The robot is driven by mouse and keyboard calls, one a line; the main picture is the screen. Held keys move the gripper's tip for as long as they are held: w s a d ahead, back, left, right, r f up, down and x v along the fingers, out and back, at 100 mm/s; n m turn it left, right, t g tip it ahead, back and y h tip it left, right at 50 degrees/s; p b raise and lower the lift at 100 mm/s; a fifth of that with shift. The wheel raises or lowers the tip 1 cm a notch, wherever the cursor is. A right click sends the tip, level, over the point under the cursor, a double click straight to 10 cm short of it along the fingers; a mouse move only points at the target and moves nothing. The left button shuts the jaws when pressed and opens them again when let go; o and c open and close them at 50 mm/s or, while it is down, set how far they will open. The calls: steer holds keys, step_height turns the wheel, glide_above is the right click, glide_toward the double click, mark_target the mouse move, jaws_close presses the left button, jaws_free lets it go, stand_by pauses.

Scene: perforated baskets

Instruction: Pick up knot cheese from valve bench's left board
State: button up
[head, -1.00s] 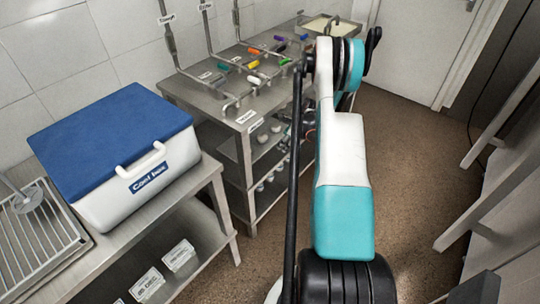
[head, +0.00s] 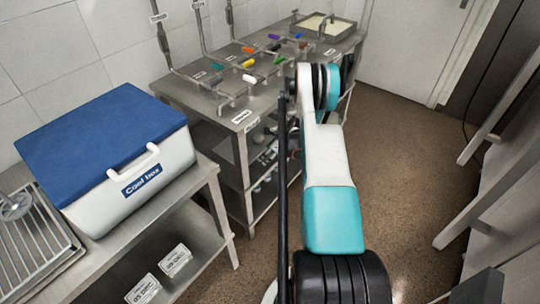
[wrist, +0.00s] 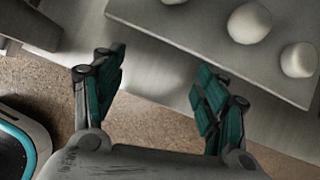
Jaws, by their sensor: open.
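In the wrist view, several white rounded lumps that look like knot cheese lie on a grey board (wrist: 205,38) at the upper right. One cheese (wrist: 249,23) is near the top, another cheese (wrist: 299,60) is nearer the board's right edge, and a third is cut off at the top edge. My gripper (wrist: 158,88) is open and empty, its teal-padded fingers apart, short of the board's near edge. In the head view the valve bench (head: 215,101) stands ahead; my arm hides the gripper and part of the bench's lower shelves. I cannot tell which board this is.
Coloured valve handles and pipes (head: 170,45) cover the bench top, with a shallow basin (head: 322,27) at its far end. A blue-lidded cool box (head: 105,140) sits on a steel table at the left. Brown floor (head: 400,150) is clear at the right.

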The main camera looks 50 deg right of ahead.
steer(key=w+a+b, duration=0.1)
steer(key=w, duration=0.2)
steer(key=w+a+b, duration=0.1)
steer(key=w, duration=0.2)
steer(key=w+b, duration=0.1)
steer(key=w, duration=0.3)
steer(key=shift+a+f, duration=0.15)
steer(key=shift+a, duration=0.25)
steer(key=shift+b+x, duration=0.55)
steer(key=shift+x, duration=0.35)
steer(key=shift+w+a+f, duration=0.15)
steer(key=shift+w+f, duration=0.25)
steer(key=shift+w, duration=0.15)
steer(key=c, duration=1.1)
